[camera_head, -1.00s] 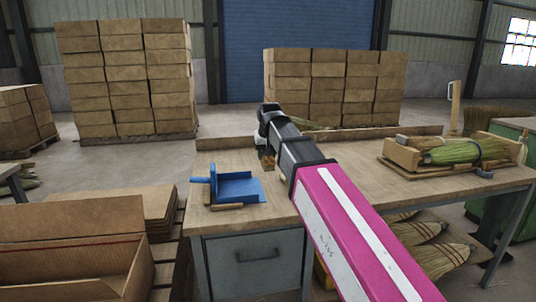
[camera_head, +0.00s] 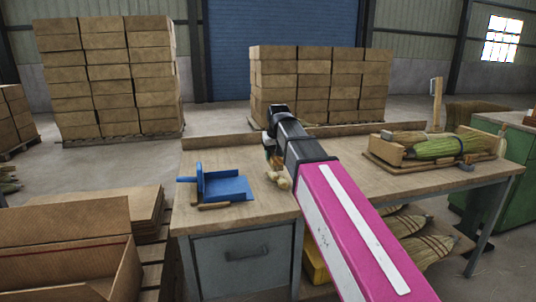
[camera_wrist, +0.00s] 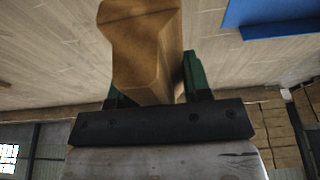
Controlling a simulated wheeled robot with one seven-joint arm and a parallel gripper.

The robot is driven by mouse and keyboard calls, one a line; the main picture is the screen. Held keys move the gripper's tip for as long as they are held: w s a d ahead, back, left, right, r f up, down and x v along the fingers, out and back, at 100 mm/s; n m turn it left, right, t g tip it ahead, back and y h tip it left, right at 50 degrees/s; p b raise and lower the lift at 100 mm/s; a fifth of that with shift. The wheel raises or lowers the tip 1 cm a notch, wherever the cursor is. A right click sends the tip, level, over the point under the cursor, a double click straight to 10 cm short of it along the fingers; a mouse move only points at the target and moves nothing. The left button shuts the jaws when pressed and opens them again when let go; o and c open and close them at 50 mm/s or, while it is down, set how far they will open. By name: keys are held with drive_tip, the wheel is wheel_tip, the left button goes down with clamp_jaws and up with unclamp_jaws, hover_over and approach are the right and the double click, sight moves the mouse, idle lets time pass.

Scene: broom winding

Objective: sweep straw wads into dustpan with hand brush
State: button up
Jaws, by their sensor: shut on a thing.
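The blue dustpan (camera_head: 226,188) lies on the left end of the workbench, with its handle pointing left. A corner of it also shows at the top right of the wrist view (camera_wrist: 270,18). My gripper (camera_head: 273,153) is over the bench, right of the dustpan. Its green fingers in the wrist view (camera_wrist: 150,78) are shut on the wooden handle of the hand brush (camera_wrist: 143,40). The brush's bristles are not clear in either view. Small tan lumps, likely straw wads (camera_head: 282,180), lie on the bench just below my gripper, right of the dustpan. My arm may hide others.
A wooden strip (camera_head: 214,206) lies at the dustpan's front. A wooden tray (camera_head: 397,167) with a green broom head (camera_head: 438,148) stands at the bench's right. A low ledge (camera_head: 225,141) runs along the back. An open cardboard box (camera_head: 75,225) stands at front left.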

drive_tip(key=shift+w+d+f, duration=0.45)
drive_tip(key=shift+d+f, duration=0.65)
drive_tip(key=shift+d, duration=0.35)
drive_tip(key=shift+w+d+f, duration=0.5)
drive_tip(key=shift+d+f, duration=0.6)
drive_tip(key=shift+d, duration=0.4)
drive_tip(key=shift+w+d+f, duration=0.45)
drive_tip(key=shift+d+f, duration=0.65)
drive_tip(key=shift+d, duration=0.35)
drive_tip(key=shift+f, duration=0.65)
drive_tip(key=shift+r, duration=0.15)
drive_tip(key=shift+s+a, duration=0.7)
drive_tip(key=shift+a, duration=1.45)
drive_tip(key=shift+s+a, duration=0.7)
drive_tip(key=shift+a, duration=1.45)
drive_tip(key=shift+s+a, duration=0.7)
drive_tip(key=shift+a, duration=1.45)
drive_tip(key=shift+s+a, duration=0.25)
drive_tip(key=shift+a, duration=0.45)
drive_tip(key=shift+s+a, duration=0.2)
drive_tip(key=shift+a, duration=0.5)
